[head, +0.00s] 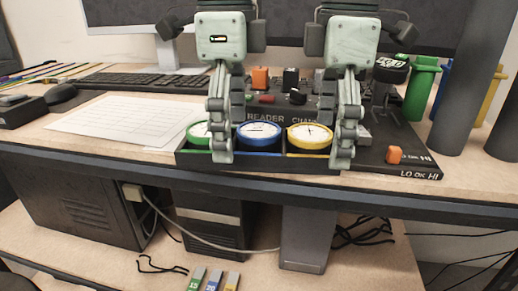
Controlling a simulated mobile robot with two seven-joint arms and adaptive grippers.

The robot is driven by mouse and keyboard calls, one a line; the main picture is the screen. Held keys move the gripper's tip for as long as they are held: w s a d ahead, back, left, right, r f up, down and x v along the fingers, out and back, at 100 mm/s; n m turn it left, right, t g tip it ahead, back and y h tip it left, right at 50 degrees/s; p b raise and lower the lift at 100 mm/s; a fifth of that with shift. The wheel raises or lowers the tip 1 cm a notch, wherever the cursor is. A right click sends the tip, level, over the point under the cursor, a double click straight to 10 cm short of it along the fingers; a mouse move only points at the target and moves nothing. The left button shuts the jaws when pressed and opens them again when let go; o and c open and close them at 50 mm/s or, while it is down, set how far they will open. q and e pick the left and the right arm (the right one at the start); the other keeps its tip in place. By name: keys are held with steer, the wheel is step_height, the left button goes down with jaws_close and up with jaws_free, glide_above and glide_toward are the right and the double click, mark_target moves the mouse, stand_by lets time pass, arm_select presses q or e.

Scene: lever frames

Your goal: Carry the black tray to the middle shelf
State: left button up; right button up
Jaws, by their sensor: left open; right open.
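The black tray (262,173) sits at the front edge of the desk. Its compartments hold a green-rimmed dial (197,136), a blue-rimmed dial (259,135) and a yellow-rimmed dial (309,135). My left gripper (222,152) is open, with its fingers over the tray's left part, partly covering the green dial. My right gripper (344,155) is open at the tray's right end, beside the yellow dial. I cannot tell whether either touches the tray. A lower shelf (385,270) shows under the desk; I cannot tell whether it is the middle one.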

arm_select(q)
steer(key=shift+f, duration=0.2)
arm_select(e)
steer(key=shift+f, duration=0.2)
arm_select(q)
steer(key=shift+r, duration=0.1)
steer(key=c, duration=1.4)
arm_select(e)
steer(key=shift+r, duration=0.1)
steer(key=c, duration=1.4)
